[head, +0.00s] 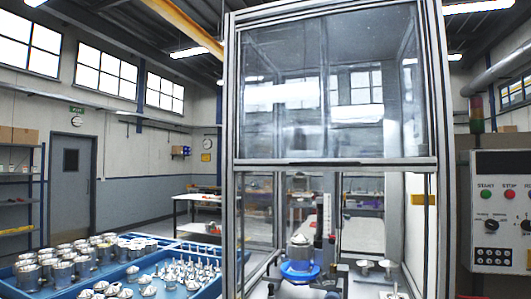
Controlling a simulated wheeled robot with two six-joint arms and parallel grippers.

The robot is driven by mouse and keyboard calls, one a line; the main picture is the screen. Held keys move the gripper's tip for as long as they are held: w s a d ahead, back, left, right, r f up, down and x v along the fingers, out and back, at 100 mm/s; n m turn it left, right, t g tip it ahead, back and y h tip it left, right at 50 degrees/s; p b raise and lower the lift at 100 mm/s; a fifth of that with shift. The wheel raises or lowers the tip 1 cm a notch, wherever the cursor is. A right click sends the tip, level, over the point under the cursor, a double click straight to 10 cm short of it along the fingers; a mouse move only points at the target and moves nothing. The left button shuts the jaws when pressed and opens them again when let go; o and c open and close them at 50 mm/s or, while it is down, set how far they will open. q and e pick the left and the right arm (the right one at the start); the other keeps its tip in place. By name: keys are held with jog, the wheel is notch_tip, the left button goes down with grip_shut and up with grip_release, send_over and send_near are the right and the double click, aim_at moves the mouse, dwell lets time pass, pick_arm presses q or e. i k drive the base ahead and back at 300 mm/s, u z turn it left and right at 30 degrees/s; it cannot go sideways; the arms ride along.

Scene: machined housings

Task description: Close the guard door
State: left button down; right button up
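The guard door (330,95) is a clear panel in the aluminium frame of a tall enclosure (232,150). It sits raised in the upper half, and its dark lower bar (335,161) runs across the front at mid height. Below the bar the front of the enclosure is open. Inside, a metal housing (300,243) sits on a blue round fixture (299,270), beside an upright column (327,225). I cannot make out either of my grippers in the head view.
A blue tray (205,291) with several metal parts stands at the left. Small metal parts (376,266) stand inside the enclosure at the right. A control panel (502,205) with green and red buttons is at the right edge. A table (205,197) stands behind.

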aim_at(429, 164)
jog(key=u, duration=0.3)
jog(key=k, duration=0.6)
jog(key=z, duration=0.8)
jog(key=i, duration=1.25)
jog(key=u, duration=0.05)
